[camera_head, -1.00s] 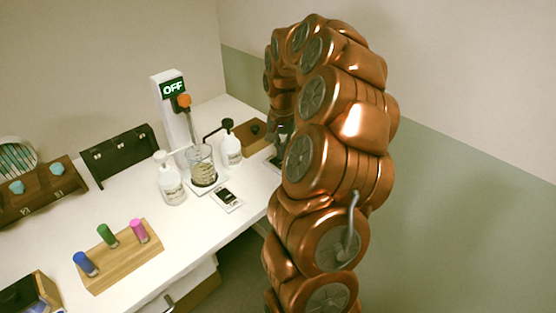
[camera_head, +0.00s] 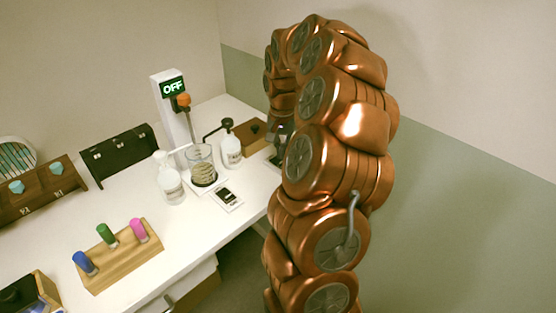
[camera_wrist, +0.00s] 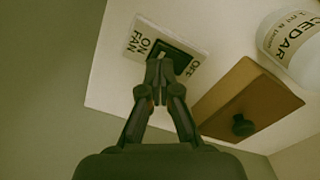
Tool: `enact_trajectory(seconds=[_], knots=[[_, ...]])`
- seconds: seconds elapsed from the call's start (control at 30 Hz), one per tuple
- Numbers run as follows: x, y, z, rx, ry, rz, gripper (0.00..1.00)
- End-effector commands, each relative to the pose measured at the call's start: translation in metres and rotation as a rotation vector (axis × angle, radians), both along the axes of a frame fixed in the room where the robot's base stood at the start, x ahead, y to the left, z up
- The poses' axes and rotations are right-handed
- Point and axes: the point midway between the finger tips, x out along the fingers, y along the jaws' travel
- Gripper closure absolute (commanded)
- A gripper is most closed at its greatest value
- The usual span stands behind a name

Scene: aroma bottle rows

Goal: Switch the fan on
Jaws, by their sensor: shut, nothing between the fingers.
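The fan switch (camera_wrist: 176,53) is a black rocker in a white plate marked ON, FAN and OFF in the wrist view. My gripper (camera_wrist: 160,66) is shut and empty, with its fingertips over the rocker's near edge. I cannot tell whether they touch it. The fingers hide part of the rocker, so its position is unclear. In the head view, my arm hides most of the switch, and the gripper (camera_head: 279,136) is partly visible beside it. A white post with a display (camera_head: 173,88) reads OFF in green; an orange knob-like part is in front of it.
A brown box with a dark knob (camera_wrist: 247,100) and a CEDAR bottle (camera_wrist: 293,45) are right of the switch. A wooden rack (camera_head: 120,258) holds coloured vials.

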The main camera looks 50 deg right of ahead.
Motion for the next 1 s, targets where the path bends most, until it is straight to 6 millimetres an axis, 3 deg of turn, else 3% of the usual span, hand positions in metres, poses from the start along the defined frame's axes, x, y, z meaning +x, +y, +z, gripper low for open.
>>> enact_trajectory(seconds=[1.0], knots=[[0.000,0.000,-0.013,0.000,0.000,0.000,1.00]])
